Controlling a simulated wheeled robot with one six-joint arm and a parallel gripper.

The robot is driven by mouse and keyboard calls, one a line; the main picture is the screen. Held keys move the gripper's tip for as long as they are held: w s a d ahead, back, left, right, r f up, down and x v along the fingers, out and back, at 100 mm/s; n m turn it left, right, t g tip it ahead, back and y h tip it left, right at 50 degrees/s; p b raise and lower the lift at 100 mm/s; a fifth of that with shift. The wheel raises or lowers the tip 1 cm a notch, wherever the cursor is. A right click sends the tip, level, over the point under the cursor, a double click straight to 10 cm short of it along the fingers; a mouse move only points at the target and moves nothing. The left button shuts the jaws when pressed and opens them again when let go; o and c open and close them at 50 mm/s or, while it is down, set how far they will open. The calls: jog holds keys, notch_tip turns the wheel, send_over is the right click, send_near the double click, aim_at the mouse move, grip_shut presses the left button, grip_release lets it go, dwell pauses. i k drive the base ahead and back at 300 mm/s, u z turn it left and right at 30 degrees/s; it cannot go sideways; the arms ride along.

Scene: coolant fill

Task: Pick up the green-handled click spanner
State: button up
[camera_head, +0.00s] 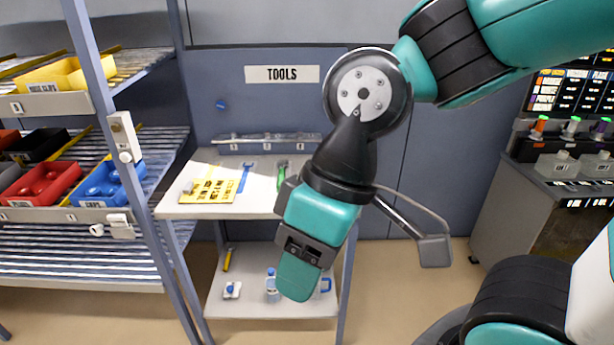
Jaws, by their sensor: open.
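The green-handled click spanner (281,176) lies on the white top shelf of the tool stand (262,208), near its right side and pointing away from me. My arm hides part of the shelf just to the right of the spanner. My gripper (296,278) hangs in front of the stand, apart from the spanner and nearer to me. Its jaws are open and I see nothing held. A blue-handled tool (244,177) lies to the left of the green one.
A yellow tray (208,191) sits at the shelf's left. The lower shelf (255,310) holds a yellow-handled tool (227,259) and bottles. A bin rack (125,175) stands left, a control console (565,150) right. Floor (400,280) between stand and console is clear.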

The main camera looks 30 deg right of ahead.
aim_at(281, 171)
jog(key=z, duration=0.75)
jog(key=i, duration=1)
jog(key=u, duration=0.25)
